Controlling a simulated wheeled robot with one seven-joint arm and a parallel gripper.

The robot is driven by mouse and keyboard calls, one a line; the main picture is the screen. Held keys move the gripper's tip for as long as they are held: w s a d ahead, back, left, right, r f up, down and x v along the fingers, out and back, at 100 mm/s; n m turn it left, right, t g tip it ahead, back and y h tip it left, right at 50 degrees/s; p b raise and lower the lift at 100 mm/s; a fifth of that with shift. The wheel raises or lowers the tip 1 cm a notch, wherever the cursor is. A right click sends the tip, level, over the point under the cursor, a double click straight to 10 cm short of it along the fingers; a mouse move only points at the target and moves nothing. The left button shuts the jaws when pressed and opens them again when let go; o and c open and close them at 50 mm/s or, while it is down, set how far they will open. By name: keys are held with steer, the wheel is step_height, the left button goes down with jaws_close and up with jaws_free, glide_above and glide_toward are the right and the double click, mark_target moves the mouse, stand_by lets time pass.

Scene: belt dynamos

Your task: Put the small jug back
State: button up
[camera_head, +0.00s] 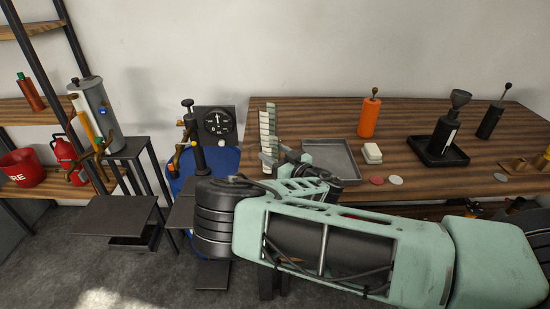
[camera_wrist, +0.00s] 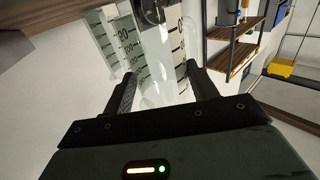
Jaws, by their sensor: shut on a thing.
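My gripper (camera_wrist: 160,84) is shut on a clear vessel with black scale marks (camera_wrist: 155,62), which I take to be the small jug. One finger lies on each side of it in the wrist view. Another clear surface with numbered marks (camera_wrist: 106,38) shows to its left there. In the head view my gripper (camera_head: 288,164) is at the left end of the wooden table, partly hidden by my arm. A pale graduated vessel (camera_head: 267,128) shows just behind it. I cannot tell whether its base touches anything.
A grey tray (camera_head: 331,172) lies right of my gripper on the wooden table (camera_head: 310,112). A gauge (camera_head: 218,122) stands to the left.

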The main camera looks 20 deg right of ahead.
steer(key=shift+f, duration=0.9)
steer(key=shift+f, duration=0.1)
steer(key=o, duration=1.2)
steer(key=b+v, duration=0.2)
steer(key=v, duration=1)
